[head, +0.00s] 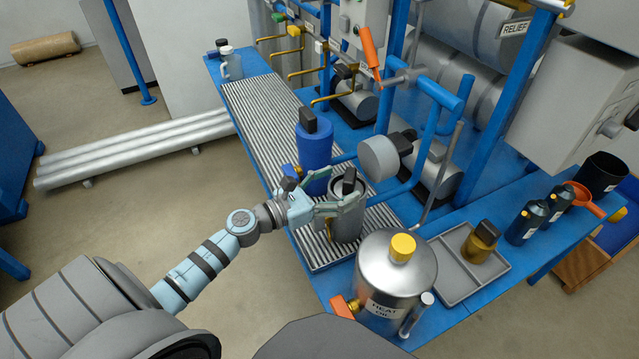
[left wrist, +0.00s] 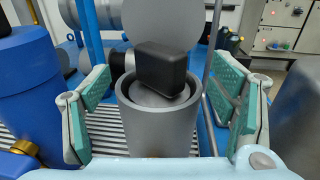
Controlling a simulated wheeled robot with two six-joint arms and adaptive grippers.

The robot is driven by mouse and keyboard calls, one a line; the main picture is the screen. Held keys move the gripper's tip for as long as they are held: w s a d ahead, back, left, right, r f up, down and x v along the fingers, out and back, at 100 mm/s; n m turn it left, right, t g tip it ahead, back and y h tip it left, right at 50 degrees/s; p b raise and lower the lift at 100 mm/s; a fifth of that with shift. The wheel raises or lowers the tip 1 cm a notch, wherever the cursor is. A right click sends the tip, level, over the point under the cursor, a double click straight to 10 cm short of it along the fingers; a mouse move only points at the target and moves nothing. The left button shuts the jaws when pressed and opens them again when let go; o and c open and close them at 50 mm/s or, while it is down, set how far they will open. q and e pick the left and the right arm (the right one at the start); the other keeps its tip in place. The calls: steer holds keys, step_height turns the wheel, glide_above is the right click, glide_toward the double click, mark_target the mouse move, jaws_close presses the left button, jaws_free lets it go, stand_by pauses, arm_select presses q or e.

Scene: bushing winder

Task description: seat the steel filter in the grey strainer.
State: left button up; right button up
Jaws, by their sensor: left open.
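The grey strainer (head: 346,222) is an open-topped cylinder on the ribbed drain grate; it fills the middle of the left wrist view (left wrist: 158,132). The steel filter (left wrist: 152,98) is inside its mouth, its round top at about rim level or a little below. The filter's black block handle (head: 349,179) stands up above the rim and looks slightly turned in the left wrist view (left wrist: 162,69). How deep the filter sits is hidden by the wall. My left gripper (head: 340,197) is open, its green-padded fingers on either side of the strainer, apart from the handle. My right gripper is not visible.
A blue strainer (head: 314,158) with a black handle stands close behind. A heat oil can (head: 393,283) is in front. A grey tray (head: 462,287) holds a brass filter (head: 480,242). A grey round end piece (head: 379,157) and blue pipes crowd the right side.

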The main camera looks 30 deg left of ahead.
arm_select(q)
steer(key=v, duration=0.8)
steer(key=shift+s+a, duration=0.25)
steer(key=shift+s, duration=0.1)
steer(key=shift+r, duration=0.1)
